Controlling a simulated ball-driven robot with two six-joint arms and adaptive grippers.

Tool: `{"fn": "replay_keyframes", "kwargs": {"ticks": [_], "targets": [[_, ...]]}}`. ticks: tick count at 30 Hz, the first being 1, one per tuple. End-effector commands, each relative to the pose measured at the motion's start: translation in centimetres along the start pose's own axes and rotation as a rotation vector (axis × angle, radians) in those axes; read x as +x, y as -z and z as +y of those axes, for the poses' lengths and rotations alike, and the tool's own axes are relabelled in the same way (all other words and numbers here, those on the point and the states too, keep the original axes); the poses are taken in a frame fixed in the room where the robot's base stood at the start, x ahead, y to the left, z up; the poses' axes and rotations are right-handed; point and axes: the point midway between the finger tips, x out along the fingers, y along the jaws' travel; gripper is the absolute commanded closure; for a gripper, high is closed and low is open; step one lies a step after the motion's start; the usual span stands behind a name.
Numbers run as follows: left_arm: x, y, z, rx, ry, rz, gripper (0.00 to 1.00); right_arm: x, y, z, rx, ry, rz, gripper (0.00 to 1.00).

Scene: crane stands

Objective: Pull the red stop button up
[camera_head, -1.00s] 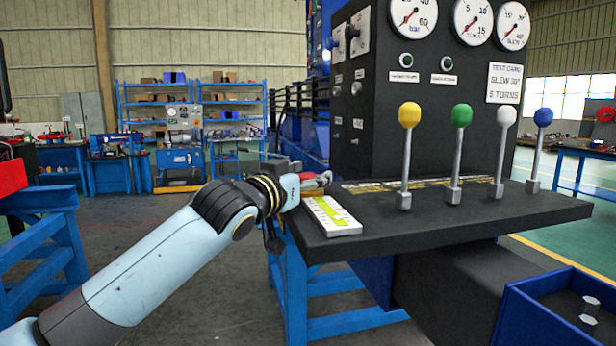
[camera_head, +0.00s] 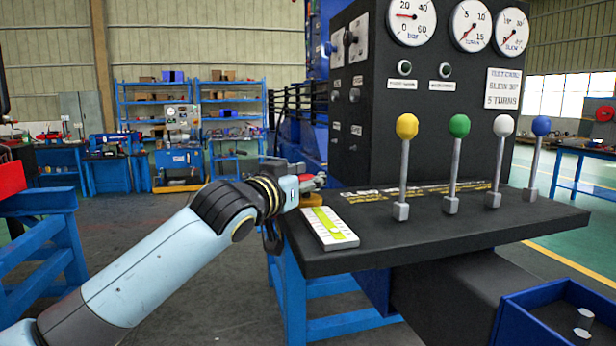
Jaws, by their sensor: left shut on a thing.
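My left gripper (camera_head: 314,182) is at the left end of the black console shelf. It is shut on the red stop button (camera_head: 307,186), of which only a little red shows between the fingers. A yellow base (camera_head: 312,200) shows just below the gripper, on the shelf. My own wrist and fingers hide most of the button, so I cannot tell its exact height. My right gripper is not in view.
The black shelf (camera_head: 420,240) carries a white and green level (camera_head: 330,228) close to the gripper. Levers with yellow (camera_head: 407,126), green (camera_head: 459,125), white (camera_head: 503,125) and blue (camera_head: 541,126) knobs stand to the right. Gauges (camera_head: 411,20) sit above on the panel.

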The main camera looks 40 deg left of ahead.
Motion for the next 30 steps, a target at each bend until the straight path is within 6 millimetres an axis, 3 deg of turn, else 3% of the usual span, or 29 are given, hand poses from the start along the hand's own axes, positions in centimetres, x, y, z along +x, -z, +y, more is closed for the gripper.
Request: {"fn": "replay_keyframes", "kwargs": {"ticks": [6, 7, 12, 23, 30], "targets": [[0.0, 0.3, 0.1, 0.002, -0.003, 0.009, 1.00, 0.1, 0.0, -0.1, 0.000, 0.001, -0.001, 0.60], [0.0, 0.3, 0.1, 0.002, -0.003, 0.010, 0.65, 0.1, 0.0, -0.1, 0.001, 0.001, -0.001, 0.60], [0.0, 0.3, 0.1, 0.002, -0.002, 0.008, 0.43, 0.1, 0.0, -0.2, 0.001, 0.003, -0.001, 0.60], [-0.6, 0.1, 0.1, 0.003, -0.002, 0.006, 0.41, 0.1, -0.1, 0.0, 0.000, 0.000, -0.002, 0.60], [-5.2, 0.0, 0.1, 0.007, -0.005, 0.003, 0.41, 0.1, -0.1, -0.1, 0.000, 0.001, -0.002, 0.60]]}}
